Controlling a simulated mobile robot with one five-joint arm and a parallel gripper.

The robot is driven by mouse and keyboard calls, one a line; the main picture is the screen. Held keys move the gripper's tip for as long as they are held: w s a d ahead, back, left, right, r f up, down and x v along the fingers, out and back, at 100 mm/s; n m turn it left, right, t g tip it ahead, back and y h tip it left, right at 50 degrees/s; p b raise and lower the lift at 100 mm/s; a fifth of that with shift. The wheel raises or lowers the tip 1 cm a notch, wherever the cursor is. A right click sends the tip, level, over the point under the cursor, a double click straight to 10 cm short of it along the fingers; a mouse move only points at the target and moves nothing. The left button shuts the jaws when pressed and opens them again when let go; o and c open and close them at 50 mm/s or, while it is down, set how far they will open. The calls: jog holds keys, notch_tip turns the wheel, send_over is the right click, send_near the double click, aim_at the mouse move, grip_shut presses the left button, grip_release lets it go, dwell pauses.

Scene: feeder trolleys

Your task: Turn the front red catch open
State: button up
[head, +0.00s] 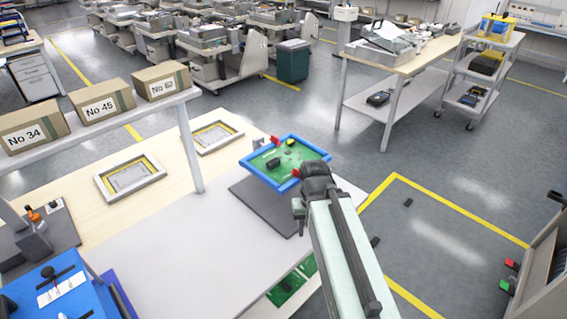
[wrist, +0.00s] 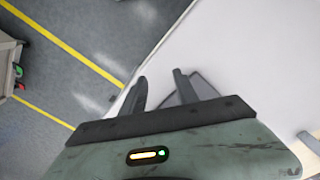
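A blue frame (head: 262,177) holds a green circuit board (head: 268,170) with small dark parts and a yellow part. One red catch (head: 275,141) stands at its far left edge. The nearer, front red catch (head: 296,172) shows at the near right edge, close beside my wrist and partly hidden by it. My gripper (head: 299,214) hangs down on the near side of the frame, over the dark mat. In the wrist view my gripper (wrist: 160,88) has its two fingers apart with nothing between them. Neither catch nor the frame shows in the wrist view.
The dark mat (head: 252,205) lies under the frame on the pale bench (head: 170,255). Two framed plates (head: 130,178) lie on the bench's left side. A shelf with numbered boxes (head: 104,100) stands at left.

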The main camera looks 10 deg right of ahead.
jog(key=shift+a, duration=0.1)
jog(key=o, duration=0.3)
jog(key=shift+r, duration=0.1)
jog(key=shift+o, duration=0.9)
notch_tip(320, 180, up, 14)
jog(key=w+p, duration=0.1)
jog(key=p, duration=1.3)
jog(key=shift+w+r+p, duration=0.25)
jog(key=shift+p, duration=0.05)
notch_tip(320, 180, up, 6)
jog(key=m+p, duration=0.6)
jog(key=m, duration=0.4)
send_over(298, 173)
jog(key=shift+r, duration=0.15)
jog(key=shift+w+m, duration=0.3)
jog(key=shift+w, duration=0.15)
notch_tip(298, 173, down, 8)
jog(key=b, duration=0.7)
jog(key=shift+s+b, duration=0.1)
jog(key=shift+b, duration=0.25)
